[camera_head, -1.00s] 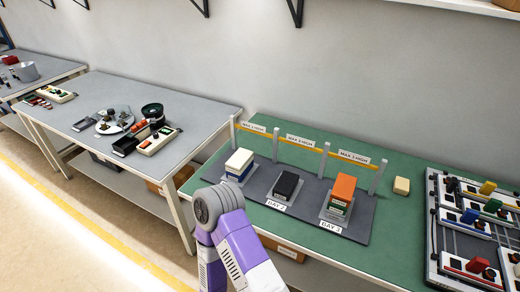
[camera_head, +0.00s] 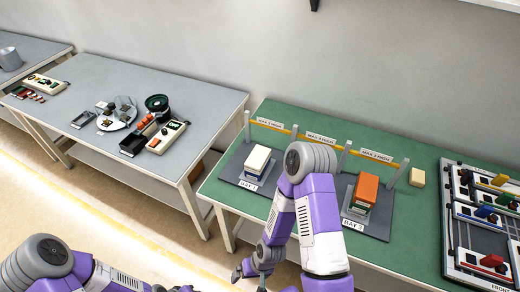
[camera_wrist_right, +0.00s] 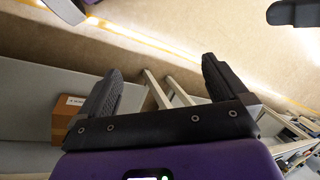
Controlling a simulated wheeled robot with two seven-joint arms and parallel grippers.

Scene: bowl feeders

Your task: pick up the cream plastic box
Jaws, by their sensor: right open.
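Another cream box (camera_head: 258,158) tops the stack in the left bay. I cannot tell which one the task names. My right gripper (camera_head: 248,271) is low, in front of the green table's front edge and apart from both. In the right wrist view its two black fingers (camera_wrist_right: 158,85) are spread with nothing between them. My left arm shows at the lower left; its gripper is out of the frame.
An orange-topped stack (camera_head: 366,189) stands in the right bay; my right arm hides the middle bay. A yellow bar (camera_head: 320,139) on posts runs behind the bays. A switch-panel rack (camera_head: 480,230) fills the table's right end. A cardboard box (camera_wrist_right: 65,115) shows in the right wrist view.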

